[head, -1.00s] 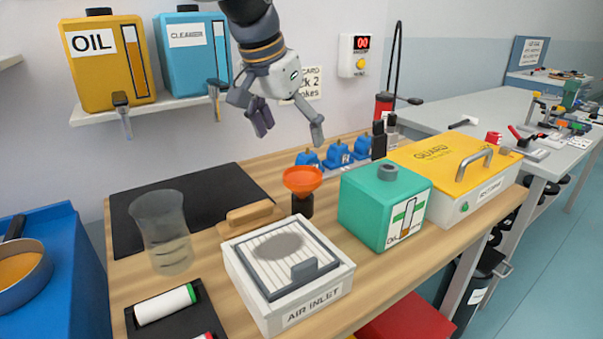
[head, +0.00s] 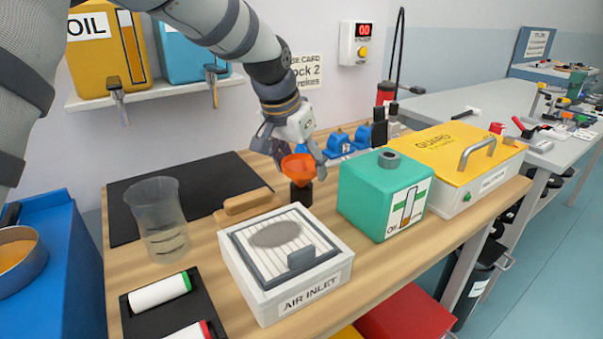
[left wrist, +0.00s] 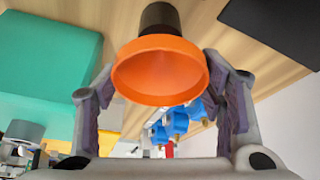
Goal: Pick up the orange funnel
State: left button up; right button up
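The orange funnel (head: 299,168) sits upright on a dark round stand (head: 301,194) on the wooden bench, behind the air inlet box. My left gripper (head: 298,162) is lowered at the funnel from behind. In the left wrist view the funnel (left wrist: 160,72) lies between the two spread fingers (left wrist: 163,105), with its wide mouth toward the camera. A gap shows on the left side; on the right the finger is very close to the rim, and I cannot tell whether it touches. My right gripper is not in view.
The green oil tank (head: 385,195) stands right of the funnel, and the white air inlet box (head: 285,262) is in front. A wooden block (head: 247,204) lies to the left. Blue blocks (head: 340,142) stand behind. A clear beaker (head: 160,218) is farther left.

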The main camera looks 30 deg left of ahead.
pick_arm(q)
jog(key=shift+c, duration=0.8)
jog(key=shift+r, duration=0.1)
